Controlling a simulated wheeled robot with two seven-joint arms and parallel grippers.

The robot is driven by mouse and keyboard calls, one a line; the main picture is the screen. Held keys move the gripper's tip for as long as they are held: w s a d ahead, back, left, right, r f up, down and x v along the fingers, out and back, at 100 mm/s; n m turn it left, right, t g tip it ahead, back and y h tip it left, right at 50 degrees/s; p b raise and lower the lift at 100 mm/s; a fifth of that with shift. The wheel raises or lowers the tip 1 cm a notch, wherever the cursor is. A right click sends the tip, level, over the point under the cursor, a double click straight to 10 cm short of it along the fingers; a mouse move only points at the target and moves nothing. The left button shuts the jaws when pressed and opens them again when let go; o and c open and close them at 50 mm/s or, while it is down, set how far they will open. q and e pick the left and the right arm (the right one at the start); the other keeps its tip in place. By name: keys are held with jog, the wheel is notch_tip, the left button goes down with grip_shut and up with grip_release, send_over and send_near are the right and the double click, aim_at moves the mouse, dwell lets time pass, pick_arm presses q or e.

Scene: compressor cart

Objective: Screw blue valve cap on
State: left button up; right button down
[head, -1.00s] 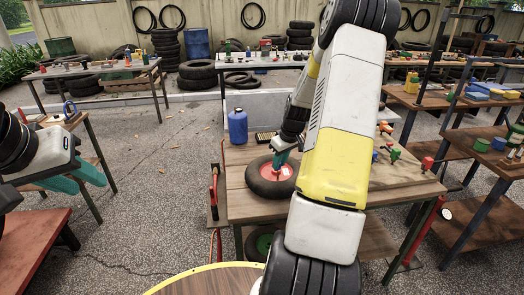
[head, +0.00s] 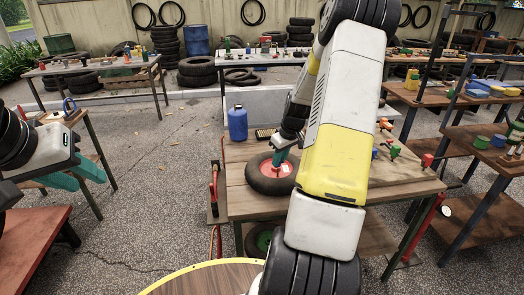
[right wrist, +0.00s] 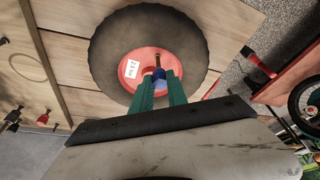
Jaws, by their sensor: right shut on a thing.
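A black wheel with a red hub (head: 270,180) lies flat on the wooden cart top; the red hub (right wrist: 185,42) also shows in the right wrist view. My right gripper (head: 279,163), with green fingers, points down at the hub. In the right wrist view its fingertips (right wrist: 158,78) are shut on the small blue valve cap (right wrist: 159,73), at the hub's valve stem (right wrist: 157,61). The fingers partly hide the cap, and I cannot tell how far it sits on the stem. My left gripper (head: 84,174) is open and empty, away at the left.
A blue jug (head: 237,124) stands behind the wheel on the cart (head: 236,206). Small colored fittings (head: 393,149) stand at the cart's right side. My right arm covers the middle of the cart. Shelves with parts stand at the right.

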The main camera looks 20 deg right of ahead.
jog(key=shift+f, duration=1.05)
dwell(0.4)
jog(key=shift+a+m+h, duration=0.15)
jog(key=shift+m+h, duration=0.15)
jog(key=shift+m, duration=1.3)
jog(key=shift+h, duration=0.3)
jog(key=shift+m, duration=1.1)
jog(key=shift+m+h, duration=0.4)
jog(key=shift+m, duration=0.2)
